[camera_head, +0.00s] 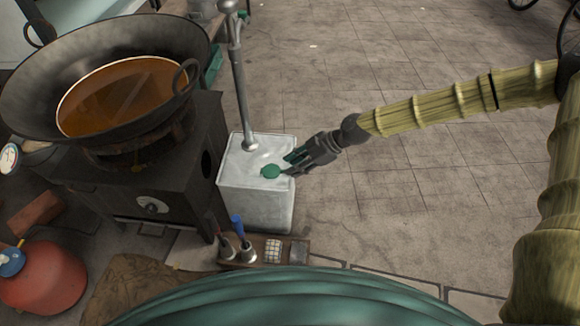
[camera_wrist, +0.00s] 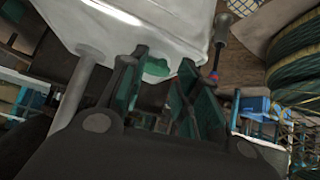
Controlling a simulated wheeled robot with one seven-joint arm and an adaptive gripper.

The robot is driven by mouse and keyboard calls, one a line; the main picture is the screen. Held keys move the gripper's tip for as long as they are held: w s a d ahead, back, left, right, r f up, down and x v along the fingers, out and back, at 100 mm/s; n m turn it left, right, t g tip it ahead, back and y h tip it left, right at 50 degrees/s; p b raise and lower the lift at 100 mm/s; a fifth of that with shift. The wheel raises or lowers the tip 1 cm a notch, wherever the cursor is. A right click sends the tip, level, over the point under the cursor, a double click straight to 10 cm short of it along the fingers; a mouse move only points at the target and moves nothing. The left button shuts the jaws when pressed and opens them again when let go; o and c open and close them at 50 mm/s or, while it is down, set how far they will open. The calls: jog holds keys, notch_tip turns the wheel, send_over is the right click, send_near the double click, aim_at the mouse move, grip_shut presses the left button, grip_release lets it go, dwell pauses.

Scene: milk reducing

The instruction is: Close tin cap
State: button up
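The white square tin (camera_head: 256,198) stands on the floor beside the black stove. A green cap (camera_head: 270,171) sits on its top near the right edge. My gripper (camera_head: 291,164) is at the tin's right edge, with its fingertips close beside the cap. In the wrist view, my gripper (camera_wrist: 155,90) has its two green-padded fingers spread apart. The cap (camera_wrist: 157,68) shows beyond and between them, partly hidden by a finger. The tin (camera_wrist: 150,28) fills the top of that view. I cannot tell whether a finger touches the cap.
A tall metal pump pipe (camera_head: 242,85) rises from the tin's top. A black stove (camera_head: 165,175) with a wok (camera_head: 30,105) of orange liquid stands to the left. A small tool holder (camera_head: 265,250) is in front of the tin. The tiled floor (camera_head: 400,200) to the right is clear.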

jog(key=v, duration=0.9)
jog(key=shift+d+r, duration=0.2)
jog(key=shift+d, duration=0.05)
jog(key=shift+a+r, duration=0.15)
jog(key=shift+a, duration=0.1)
jog(key=c, duration=0.7)
jog(key=shift+t+h, duration=0.3)
jog(key=shift+h, duration=0.6)
jog(key=a+r, duration=0.1)
jog(key=a, duration=0.1)
jog(key=s+a+r, duration=0.1)
jog(key=a, duration=0.2)
jog(key=s+a+r, duration=0.1)
jog(key=a, duration=0.1)
jog(key=shift+s+a+r, duration=0.2)
jog(key=shift+a+r, duration=0.05)
jog(key=shift+r, duration=0.15)
grip_shut()
jog(key=shift+s+d+r+m+t+h, duration=0.2)
jog(key=shift+r+m+t+h, duration=0.2)
jog(key=shift+r+h, duration=0.15)
jog(key=shift+s+d+r+m+t+h, duration=0.15)
jog(key=shift+r+m+t+h, duration=0.25)
jog(key=shift+r, duration=0.3)
